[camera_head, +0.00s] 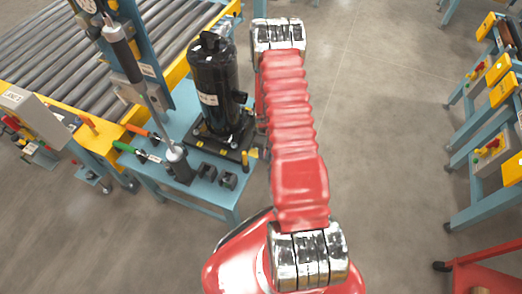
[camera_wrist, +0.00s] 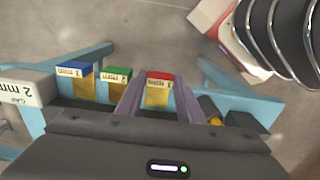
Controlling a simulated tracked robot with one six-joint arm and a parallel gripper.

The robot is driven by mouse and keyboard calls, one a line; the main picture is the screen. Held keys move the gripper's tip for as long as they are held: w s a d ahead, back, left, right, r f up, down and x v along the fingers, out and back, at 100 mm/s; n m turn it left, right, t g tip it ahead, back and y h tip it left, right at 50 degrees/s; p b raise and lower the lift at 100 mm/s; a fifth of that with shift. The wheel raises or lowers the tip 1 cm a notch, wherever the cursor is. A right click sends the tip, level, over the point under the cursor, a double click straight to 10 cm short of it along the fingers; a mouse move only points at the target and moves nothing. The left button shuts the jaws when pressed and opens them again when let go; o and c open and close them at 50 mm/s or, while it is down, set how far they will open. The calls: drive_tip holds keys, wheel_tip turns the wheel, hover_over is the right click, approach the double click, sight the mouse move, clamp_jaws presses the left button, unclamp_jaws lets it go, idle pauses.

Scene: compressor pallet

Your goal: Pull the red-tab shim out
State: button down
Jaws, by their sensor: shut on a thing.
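The red-tab shim (camera_wrist: 158,92) is in the wrist view, a yellowish plate with a red tab and a white printed label. My gripper (camera_wrist: 160,82) has its two purplish-grey fingers on either side of it and is shut on it. A blue-tab shim (camera_wrist: 75,84) and a green-tab shim (camera_wrist: 115,90) stand to the left, outside the fingers. The lower end of the red-tab shim is hidden behind the dark body at the bottom. In the head view my red arm covers the gripper and the shims.
A grey block marked "GAP 2 mm" (camera_wrist: 28,88) is at the left of the wrist view. In the head view a black compressor (camera_head: 216,90) stands left of my arm, near a roller conveyor (camera_head: 60,55). Open floor (camera_head: 385,130) lies to the right.

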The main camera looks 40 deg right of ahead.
drive_tip(key=c, duration=1.5)
unclamp_jaws()
drive_tip(key=shift+s, duration=0.3)
drive_tip(key=o, duration=0.3)
drive_tip(key=shift+w, duration=0.15)
drive_tip(key=shift+w+r, duration=0.1)
drive_tip(key=shift+r, duration=0.5)
wheel_tip(320, 180, up, 12)
drive_tip(key=shift+r, duration=0.2)
